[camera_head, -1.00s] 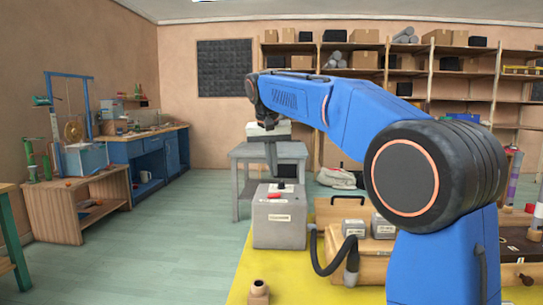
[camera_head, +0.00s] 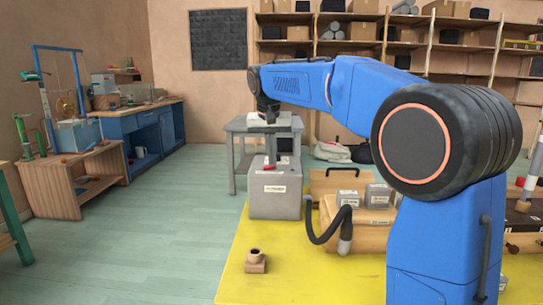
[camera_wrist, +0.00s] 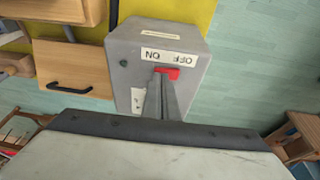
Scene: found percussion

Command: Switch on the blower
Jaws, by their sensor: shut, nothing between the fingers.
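The blower is a grey box (camera_head: 275,203) on the yellow surface, with a red switch (camera_head: 268,167) on its top. In the wrist view the box (camera_wrist: 128,50) shows a white ON/OFF label, upside down in the picture, beside the red switch (camera_wrist: 170,73). The switch appears to lie toward the OFF end. My gripper (camera_wrist: 163,82) is shut and empty, with its fingertips right at the switch and partly covering it. I cannot tell whether they touch it. In the head view the fingers are small and hard to make out above the box.
A wooden case (camera_head: 360,237) with a black hose (camera_head: 315,238) stands right of the blower. A small wooden piece (camera_head: 256,264) lies in front. A grey table (camera_head: 240,150) stands behind. The floor to the left is clear.

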